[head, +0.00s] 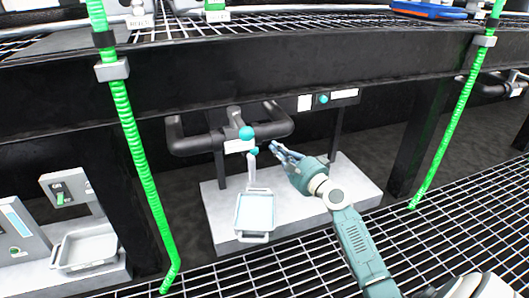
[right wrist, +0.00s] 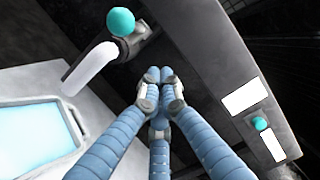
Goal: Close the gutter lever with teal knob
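A round teal knob (head: 246,133) sits on the grey valve on the dark pipe, under the black beam. It also shows at the top of the right wrist view (right wrist: 121,22), above a dark fitting with a pale spout (right wrist: 90,68). A smaller teal ball (head: 253,151) is just below it in the head view. My right gripper (head: 274,147) is to the right of the knob, apart from it. Its blue fingertips (right wrist: 160,76) are together, with nothing seen between them. How the lever stands is unclear. My left gripper is out of view.
A tray with pale blue contents (head: 255,236) stands on the white block below the spout. A teal button (head: 323,99) is on a dark panel to the right. Green hoses (head: 140,150) hang left and right. An empty white tray (head: 88,266) stands at the left.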

